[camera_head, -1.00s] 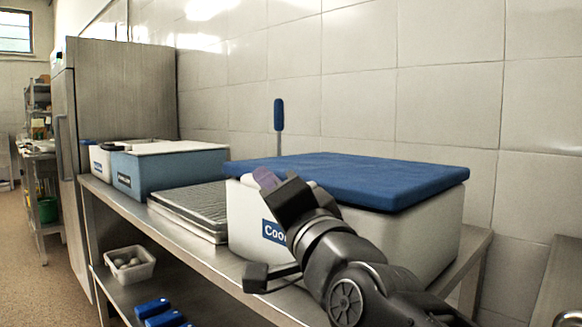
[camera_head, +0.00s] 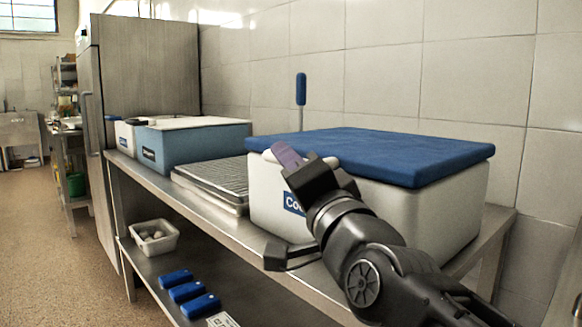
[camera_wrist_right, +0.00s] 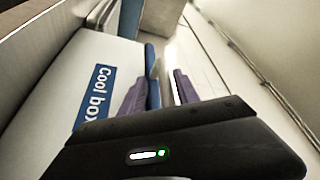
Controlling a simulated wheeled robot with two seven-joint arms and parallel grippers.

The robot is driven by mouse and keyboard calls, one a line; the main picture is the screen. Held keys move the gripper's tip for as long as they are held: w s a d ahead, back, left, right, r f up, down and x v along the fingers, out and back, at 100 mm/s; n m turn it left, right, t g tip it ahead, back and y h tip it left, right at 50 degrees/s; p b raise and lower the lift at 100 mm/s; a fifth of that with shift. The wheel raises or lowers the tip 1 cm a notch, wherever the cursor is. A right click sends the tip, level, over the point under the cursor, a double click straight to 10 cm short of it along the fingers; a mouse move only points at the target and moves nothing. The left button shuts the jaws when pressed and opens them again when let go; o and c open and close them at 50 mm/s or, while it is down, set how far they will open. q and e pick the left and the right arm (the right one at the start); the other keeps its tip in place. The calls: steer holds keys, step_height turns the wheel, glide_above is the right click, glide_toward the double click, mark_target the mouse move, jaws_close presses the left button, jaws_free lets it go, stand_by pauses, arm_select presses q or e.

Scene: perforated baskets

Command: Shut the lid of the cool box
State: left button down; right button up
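The cool box (camera_head: 440,210) is a white box with a blue label, standing on the steel table. Its blue lid (camera_head: 400,152) lies flat across the top; I see no clear gap under its front edge. My right gripper (camera_head: 303,160) is at the box's front left, close to the lid's edge, and hides part of the label. In the right wrist view, the purple fingers of the gripper (camera_wrist_right: 157,92) are apart. The blue lid edge (camera_wrist_right: 152,70) shows beside the left finger there; whether they touch is unclear. My left gripper is out of view.
A ridged metal tray (camera_head: 208,190) lies left of the cool box, then a blue box with a white lid (camera_head: 195,148). A blue-handled tool (camera_head: 301,90) stands behind. The lower shelf holds a white basket (camera_head: 155,238) and several blue items (camera_head: 188,291). A tiled wall is behind.

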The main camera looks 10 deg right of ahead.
steer(key=v, duration=0.7)
steer(key=shift+s, duration=0.35)
steer(key=shift+s+d+f, duration=0.1)
